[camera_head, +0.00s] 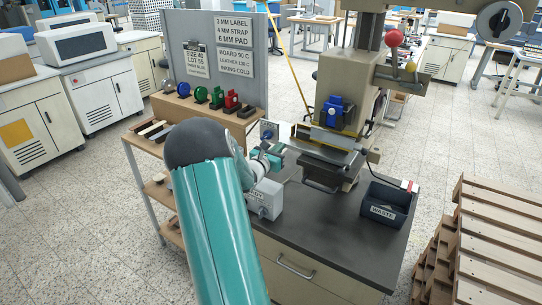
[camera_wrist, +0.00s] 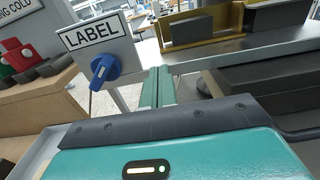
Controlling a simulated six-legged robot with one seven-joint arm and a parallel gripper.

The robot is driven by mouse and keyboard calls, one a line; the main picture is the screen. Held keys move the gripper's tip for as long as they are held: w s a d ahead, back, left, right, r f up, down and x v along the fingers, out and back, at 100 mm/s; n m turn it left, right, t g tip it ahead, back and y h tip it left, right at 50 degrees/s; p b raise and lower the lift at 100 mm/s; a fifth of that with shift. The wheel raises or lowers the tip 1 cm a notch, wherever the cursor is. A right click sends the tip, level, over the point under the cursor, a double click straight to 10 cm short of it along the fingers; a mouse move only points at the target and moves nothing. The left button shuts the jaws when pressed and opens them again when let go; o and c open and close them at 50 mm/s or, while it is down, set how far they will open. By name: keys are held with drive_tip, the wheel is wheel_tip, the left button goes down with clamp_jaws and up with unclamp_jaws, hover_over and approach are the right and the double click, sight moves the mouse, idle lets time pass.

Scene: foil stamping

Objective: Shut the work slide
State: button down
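The work slide (camera_head: 325,153) is the flat metal plate under the press head, with a yellow guide at its back and a dark base and handle below. Whether it is pulled out or home I cannot tell. In the wrist view its metal plate (camera_wrist: 260,45) and yellow guide (camera_wrist: 232,16) run across the upper right. My gripper (camera_head: 268,160) is at the left end of the slide, just short of it in the picture. In the wrist view its teal fingers (camera_wrist: 158,86) lie side by side, shut with nothing seen between them. Contact with the slide cannot be told.
A LABEL plate with a blue knob (camera_wrist: 103,70) stands left of my fingers. A grey control box (camera_head: 264,199) and a WASTE bin (camera_head: 387,205) sit on the bench. Colored stamps (camera_head: 215,97) stand on the left shelf; pallets (camera_head: 495,240) stand at right.

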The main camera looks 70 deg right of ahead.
drive_tip(key=shift+s+d+r, duration=0.15)
drive_tip(key=shift+d, duration=0.45)
drive_tip(key=shift+s+d, duration=0.1)
